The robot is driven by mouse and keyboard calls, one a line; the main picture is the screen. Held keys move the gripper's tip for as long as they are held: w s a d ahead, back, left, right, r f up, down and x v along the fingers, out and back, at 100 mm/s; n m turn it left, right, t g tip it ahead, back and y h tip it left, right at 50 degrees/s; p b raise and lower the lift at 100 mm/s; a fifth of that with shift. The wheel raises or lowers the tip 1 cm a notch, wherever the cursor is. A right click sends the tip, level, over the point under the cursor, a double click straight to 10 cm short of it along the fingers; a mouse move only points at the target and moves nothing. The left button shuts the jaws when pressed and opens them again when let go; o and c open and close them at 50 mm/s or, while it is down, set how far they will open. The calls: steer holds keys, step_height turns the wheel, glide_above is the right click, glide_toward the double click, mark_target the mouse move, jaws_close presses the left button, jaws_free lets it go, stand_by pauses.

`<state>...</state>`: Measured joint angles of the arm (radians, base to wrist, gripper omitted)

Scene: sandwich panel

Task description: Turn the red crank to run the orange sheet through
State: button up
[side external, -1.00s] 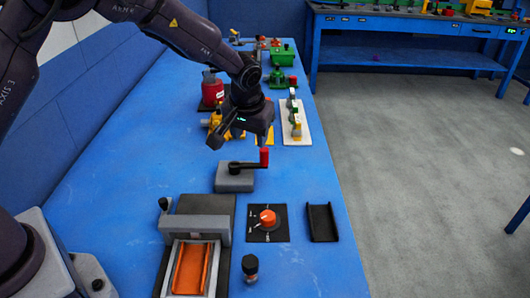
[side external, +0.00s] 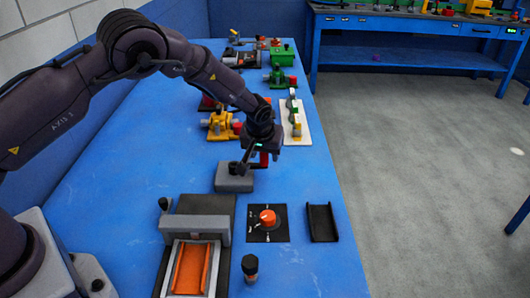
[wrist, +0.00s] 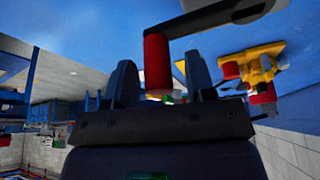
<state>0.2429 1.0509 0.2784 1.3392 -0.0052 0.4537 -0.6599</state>
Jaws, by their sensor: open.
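The red crank handle (side external: 264,160) stands on a dark arm over a grey block (side external: 234,180). My gripper (side external: 260,152) is open at the handle, in the side view partly covering the crank arm. In the wrist view the red handle (wrist: 157,66) shows between the two spread fingers of my gripper (wrist: 160,72), with gaps on both sides. The orange sheet (side external: 190,270) lies in a pale-framed tray in front of a grey roller housing (side external: 195,228) at the front left.
A red dial on a black plate (side external: 267,217), a black channel (side external: 322,222) and a dark-topped post (side external: 250,267) stand near the front. A yellow fixture (side external: 221,125) and a white panel with parts (side external: 295,122) stand behind the crank. Blue table is bare left of the crank.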

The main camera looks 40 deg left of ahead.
steer(key=shift+w+f, duration=0.1)
steer(key=shift+f, duration=0.2)
jaws_close()
steer(key=shift+a, duration=0.1)
